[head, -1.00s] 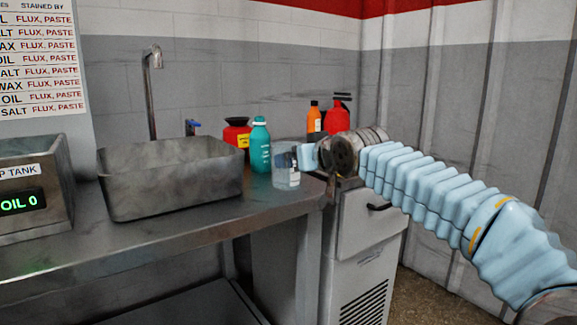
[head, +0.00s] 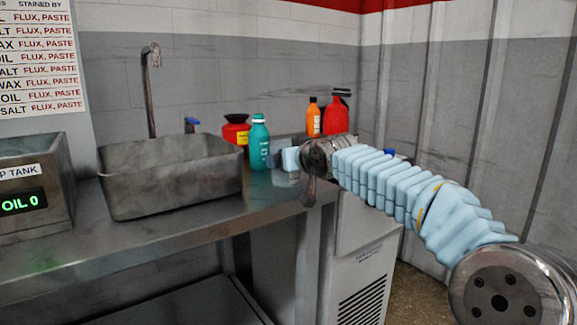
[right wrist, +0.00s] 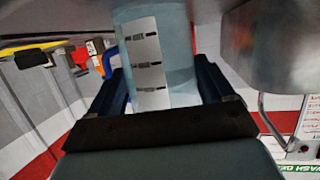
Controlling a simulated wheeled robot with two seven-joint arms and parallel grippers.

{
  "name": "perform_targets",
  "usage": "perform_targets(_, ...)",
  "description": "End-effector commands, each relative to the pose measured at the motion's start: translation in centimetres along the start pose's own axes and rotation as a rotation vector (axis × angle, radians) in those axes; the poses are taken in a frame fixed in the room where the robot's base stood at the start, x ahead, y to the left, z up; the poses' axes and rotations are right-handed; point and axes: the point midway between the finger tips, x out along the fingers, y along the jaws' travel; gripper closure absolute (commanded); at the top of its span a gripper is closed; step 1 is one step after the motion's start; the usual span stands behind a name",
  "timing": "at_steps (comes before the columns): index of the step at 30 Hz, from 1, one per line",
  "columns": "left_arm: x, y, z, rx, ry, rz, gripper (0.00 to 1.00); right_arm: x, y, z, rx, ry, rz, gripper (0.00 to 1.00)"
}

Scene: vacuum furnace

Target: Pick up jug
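The translucent jug (right wrist: 144,50) with a white marked label fills the space between the two dark fingers of my right gripper (right wrist: 165,90) in the right wrist view. The fingers lie close against both its sides. In the head view my right gripper (head: 291,158) is over the right part of the steel bench, beside the teal bottle. A greyish shape at its tip, probably the jug (head: 268,150), is largely hidden, so its tilt is unclear. A blue curved piece shows beside the left finger in the wrist view. My left gripper is not in view.
A steel basin (head: 170,185) and tap stand left on the bench (head: 190,228). A teal bottle (head: 258,145), a red-and-black can (head: 236,131), an orange bottle (head: 313,119) and a red container (head: 336,115) are near the gripper. The bench front is clear.

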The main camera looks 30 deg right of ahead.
Motion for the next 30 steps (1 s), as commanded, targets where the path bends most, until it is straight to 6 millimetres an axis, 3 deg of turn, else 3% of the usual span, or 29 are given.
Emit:
perform_targets(1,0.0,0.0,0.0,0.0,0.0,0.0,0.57,0.0,0.0,0.0,0.0,0.0,0.0,0.44)
perform_targets(3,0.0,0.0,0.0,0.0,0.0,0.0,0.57,0.0,0.0,0.0,0.0,0.0,0.0,0.55)
perform_targets(17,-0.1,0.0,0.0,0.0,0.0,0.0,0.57,-0.2,0.0,-0.6,-0.001,0.004,-0.001,0.55)
perform_targets(26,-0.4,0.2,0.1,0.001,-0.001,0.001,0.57,-0.8,0.0,-2.8,0.001,0.004,0.0,0.55)
perform_targets(30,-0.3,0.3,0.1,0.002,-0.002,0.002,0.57,-2.1,-0.3,-3.9,0.0,0.006,-0.001,0.55)
